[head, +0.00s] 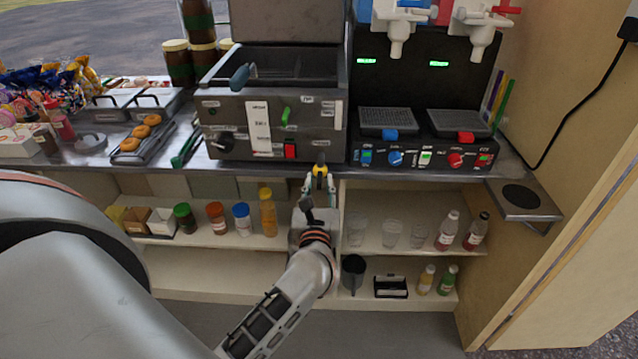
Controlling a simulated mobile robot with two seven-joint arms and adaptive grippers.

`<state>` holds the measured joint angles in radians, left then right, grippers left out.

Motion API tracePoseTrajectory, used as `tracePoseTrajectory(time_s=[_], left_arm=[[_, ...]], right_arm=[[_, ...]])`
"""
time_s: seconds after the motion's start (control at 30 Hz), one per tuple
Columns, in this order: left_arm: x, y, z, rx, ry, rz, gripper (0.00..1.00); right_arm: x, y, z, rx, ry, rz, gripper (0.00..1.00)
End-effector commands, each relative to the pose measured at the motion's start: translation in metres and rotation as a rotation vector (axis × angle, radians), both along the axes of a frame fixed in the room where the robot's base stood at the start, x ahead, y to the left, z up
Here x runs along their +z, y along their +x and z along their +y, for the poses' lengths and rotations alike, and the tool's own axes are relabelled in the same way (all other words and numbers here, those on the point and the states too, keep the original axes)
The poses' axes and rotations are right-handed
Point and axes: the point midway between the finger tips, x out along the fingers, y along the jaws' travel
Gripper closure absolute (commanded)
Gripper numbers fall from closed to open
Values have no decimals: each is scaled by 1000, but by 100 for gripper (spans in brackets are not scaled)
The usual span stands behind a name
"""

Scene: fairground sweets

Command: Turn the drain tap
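The fryer (240,130) is a grey metal box on the counter, with a red switch, a black knob and a raised lid. A small yellow-and-black part (320,170), which looks like the drain tap, sits low at the fryer's front right corner, by the counter edge. My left gripper (319,187) points at it from the front, with its fingers apart on either side just below it. I cannot tell whether the fingers touch it. The gripper body hides what lies beneath. My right gripper is not in view.
A slush machine (430,95) with white taps stands right of the fryer. Shelves below hold jars, cups and bottles (268,212) on both sides of my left gripper.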

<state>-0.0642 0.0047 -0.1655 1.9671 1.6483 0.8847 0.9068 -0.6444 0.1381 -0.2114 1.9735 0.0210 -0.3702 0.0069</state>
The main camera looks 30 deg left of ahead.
Motion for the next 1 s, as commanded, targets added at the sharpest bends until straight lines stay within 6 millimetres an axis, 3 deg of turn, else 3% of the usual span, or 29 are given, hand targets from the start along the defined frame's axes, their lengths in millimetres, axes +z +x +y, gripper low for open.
tracePoseTrajectory(time_s=[0.27, 0.37, 0.4, 0.73, 1.0], left_arm=[[0, 2, 1, 0, 1, 1, 75], [0, 2, 1, 0, 1, 1, 98], [0, 2, 1, 0, 1, 1, 100], [1, 2, 1, 0, 15, 9, 100], [4, 2, 1, 0, 122, 73, 100]], right_arm=[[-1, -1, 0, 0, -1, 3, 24], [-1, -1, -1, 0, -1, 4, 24], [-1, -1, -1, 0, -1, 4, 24], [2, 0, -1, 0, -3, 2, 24], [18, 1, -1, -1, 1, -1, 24]])
